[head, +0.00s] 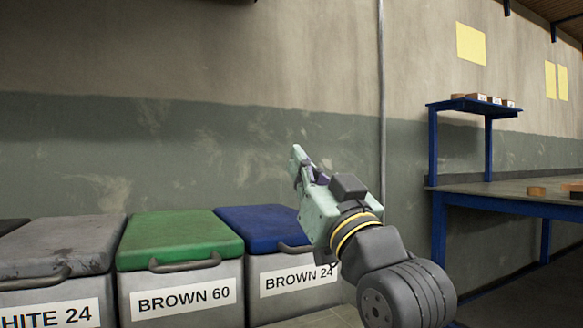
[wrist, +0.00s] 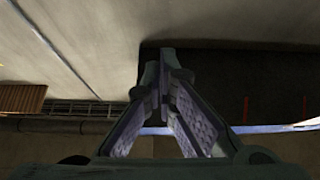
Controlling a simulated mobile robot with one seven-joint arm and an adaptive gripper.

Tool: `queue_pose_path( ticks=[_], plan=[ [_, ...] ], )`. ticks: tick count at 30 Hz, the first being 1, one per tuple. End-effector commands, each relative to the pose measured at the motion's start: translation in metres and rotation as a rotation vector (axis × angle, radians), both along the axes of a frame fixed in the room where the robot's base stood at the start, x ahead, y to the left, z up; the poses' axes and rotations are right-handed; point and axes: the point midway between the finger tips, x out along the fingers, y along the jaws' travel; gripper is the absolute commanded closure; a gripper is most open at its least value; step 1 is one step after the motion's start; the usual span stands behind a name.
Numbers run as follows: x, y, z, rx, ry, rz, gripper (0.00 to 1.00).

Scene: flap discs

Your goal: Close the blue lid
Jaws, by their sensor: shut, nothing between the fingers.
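The blue lid (head: 262,226) lies flat on the bin labelled BROWN 24 (head: 295,290), at the right end of the row in the head view. It looks shut, with a grey handle at its front. My gripper (head: 297,158) is raised in front of and above the lid's right side, pointing up and to the left, and hides part of the lid. In the wrist view my gripper (wrist: 164,75) has its fingertips together with nothing between them. The lid cannot be made out in the wrist view.
A bin with a green lid (head: 180,237) and one with a grey lid (head: 62,245) stand to the left, both lids down. A blue-framed workbench (head: 500,198) with a raised shelf (head: 475,106) stands at the right. The wall behind the bins is bare.

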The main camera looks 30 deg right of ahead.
Motion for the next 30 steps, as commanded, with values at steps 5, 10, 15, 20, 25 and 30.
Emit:
queue_pose_path(
  ticks=[5, 10, 15, 20, 25, 30],
  plan=[
    [-0.012, 0.0, -0.045, 0.001, -0.083, 0.0, 1.0],
    [-0.019, -0.001, -0.065, 0.001, -0.097, -0.002, 1.0],
    [-0.023, 0.0, -0.077, -0.001, -0.097, -0.003, 1.0],
    [-0.024, 0.0, -0.082, 0.0, -0.096, -0.002, 1.0],
    [-0.024, 0.0, -0.082, -0.001, -0.096, -0.001, 1.0],
    [-0.024, 0.0, -0.082, -0.001, -0.095, -0.001, 1.0]
  ],
)
